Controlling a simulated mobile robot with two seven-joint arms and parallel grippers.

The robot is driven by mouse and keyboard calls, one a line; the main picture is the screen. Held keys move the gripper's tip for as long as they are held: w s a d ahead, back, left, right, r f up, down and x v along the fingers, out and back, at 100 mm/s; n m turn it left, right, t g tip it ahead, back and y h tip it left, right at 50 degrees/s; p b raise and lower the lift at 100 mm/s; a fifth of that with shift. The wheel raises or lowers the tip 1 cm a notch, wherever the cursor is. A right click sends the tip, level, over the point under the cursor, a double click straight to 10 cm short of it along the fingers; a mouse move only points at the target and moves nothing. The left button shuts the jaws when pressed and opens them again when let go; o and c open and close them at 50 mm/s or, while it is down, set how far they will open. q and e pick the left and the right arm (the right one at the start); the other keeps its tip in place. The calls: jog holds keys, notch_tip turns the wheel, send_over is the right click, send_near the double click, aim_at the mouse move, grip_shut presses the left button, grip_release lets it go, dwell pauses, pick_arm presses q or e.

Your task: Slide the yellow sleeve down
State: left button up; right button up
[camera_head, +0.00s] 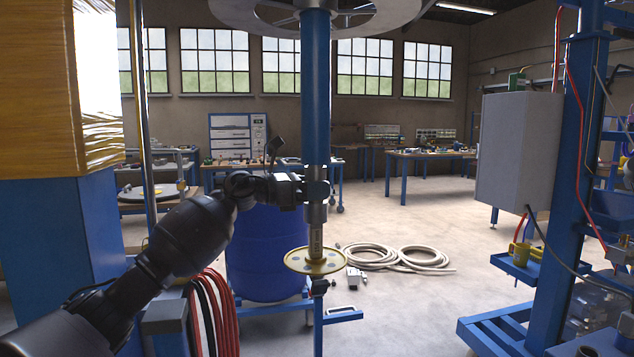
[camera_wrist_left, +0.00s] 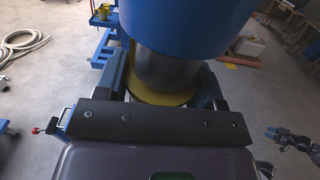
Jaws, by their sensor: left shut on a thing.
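A vertical blue tube (camera_head: 315,90) ends in a narrower grey metal cylinder (camera_head: 316,215). Below it, a yellow disc (camera_head: 318,261) sits around the shaft, with a short brass-coloured part (camera_head: 316,240) just above it. I cannot tell a separate yellow sleeve from these. My left gripper (camera_head: 317,190) is shut on the grey cylinder at the blue tube's lower end, above the disc. A dark jointed part (camera_wrist_left: 290,138), perhaps my right gripper, shows at lower right there.
A blue drum (camera_head: 266,255) stands behind my left arm. A coiled pale hose (camera_head: 405,258) lies on the floor. A blue frame (camera_head: 560,200) with a grey cabinet (camera_head: 518,150) and a small tray (camera_head: 512,266) stands at right. The floor between is mostly clear.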

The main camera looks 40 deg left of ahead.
pick_arm(q)
jog(key=shift+f, duration=0.65)
jog(key=shift+r, duration=0.1)
jog(key=o, duration=1)
jog(key=shift+c, duration=0.2)
jog(key=shift+r, duration=0.1)
jog(key=shift+s+a, duration=0.45)
jog(key=v, duration=0.9)
jog(key=shift+s+a, duration=0.2)
jog(key=shift+s, duration=0.05)
